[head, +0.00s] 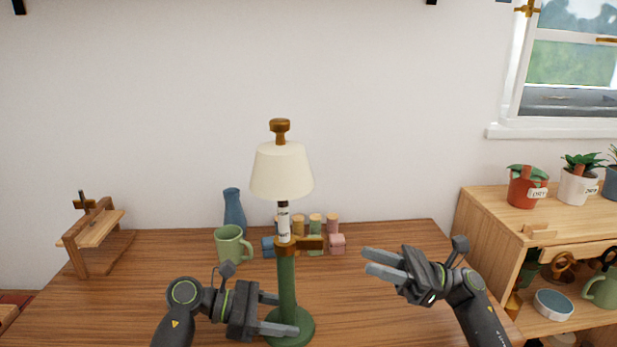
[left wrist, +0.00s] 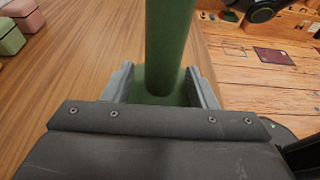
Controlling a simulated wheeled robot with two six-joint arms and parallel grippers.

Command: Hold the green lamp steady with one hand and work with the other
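The green lamp stands upright on the wooden table, with a green post (head: 287,280) and round green base (head: 303,326). It has a cream shade (head: 281,172) with a brown knob on top, a white labelled part below the shade and a brown side piece (head: 308,243). My left gripper (head: 287,314) is low around the post, one finger on each side. In the left wrist view the post (left wrist: 170,45) stands between the fingers, with gaps visible beside it. My right gripper (head: 366,260) is empty, fingers apart, to the right of the lamp.
A green mug (head: 230,245), a blue vase (head: 234,209) and several small coloured blocks (head: 337,244) stand behind the lamp. A small wooden stand (head: 95,232) is at the table's left. A wooden shelf unit (head: 480,201) with potted plants is at right. The front-left tabletop is clear.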

